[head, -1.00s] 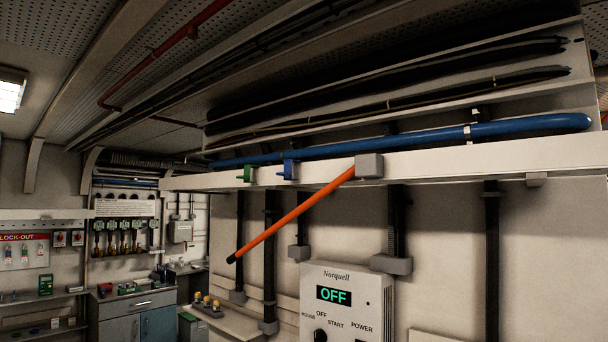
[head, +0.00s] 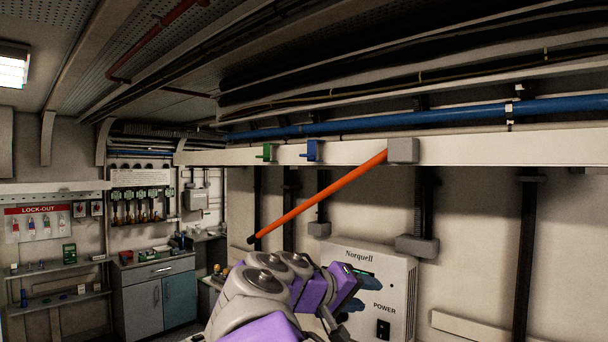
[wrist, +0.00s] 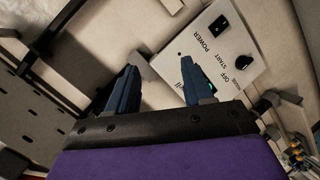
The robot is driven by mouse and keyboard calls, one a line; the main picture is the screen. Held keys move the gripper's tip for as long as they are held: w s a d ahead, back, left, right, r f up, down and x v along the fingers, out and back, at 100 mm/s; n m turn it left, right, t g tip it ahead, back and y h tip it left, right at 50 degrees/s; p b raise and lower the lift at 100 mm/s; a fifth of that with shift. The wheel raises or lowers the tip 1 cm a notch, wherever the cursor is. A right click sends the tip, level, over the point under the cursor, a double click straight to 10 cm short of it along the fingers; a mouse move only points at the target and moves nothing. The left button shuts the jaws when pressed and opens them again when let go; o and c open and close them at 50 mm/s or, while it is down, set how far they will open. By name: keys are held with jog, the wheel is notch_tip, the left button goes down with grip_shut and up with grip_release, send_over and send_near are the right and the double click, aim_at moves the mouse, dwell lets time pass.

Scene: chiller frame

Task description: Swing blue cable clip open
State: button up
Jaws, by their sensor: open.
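The blue cable clip (head: 313,151) sits on the front of the long white rail, below the thick blue cable, in the head view. A green clip (head: 268,153) is to its left and a grey block (head: 403,150) to its right. Whether the blue clip's latch is shut I cannot tell at this size. My gripper (head: 352,293) is well below the clip, in front of the Norquell box. In the wrist view its two blue-grey fingers (wrist: 160,90) are apart with nothing between them. The clip is not visible in the wrist view.
An orange bar (head: 320,197) slants down left from the grey block, between my gripper and the rail. The Norquell box (head: 372,270) is right behind my gripper. Dark vertical posts and conduit stand on the wall. A cabinet (head: 155,298) stands further back at left.

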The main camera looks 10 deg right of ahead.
jog(key=w+a+r+t+h+p, duration=0.2)
jog(key=w+a+r+t, duration=0.2)
jog(key=w+a+r, duration=0.6)
jog(key=a+r+m+t+h+p, duration=0.25)
jog(key=a+r+m+t, duration=0.2)
jog(key=a+r, duration=0.85)
jog(key=m+g+h+p, duration=0.1)
jog(key=m+p, duration=0.2)
jog(key=m, duration=0.3)
send_near(303, 156)
jog(key=shift+n, duration=0.25)
jog(key=p+x, duration=0.3)
jog(key=x, duration=0.8)
jog(key=shift+d+r, duration=0.1)
jog(key=shift+w+d, duration=0.25)
jog(key=shift+w, duration=0.05)
jog(key=shift+r, duration=0.1)
grip_shut()
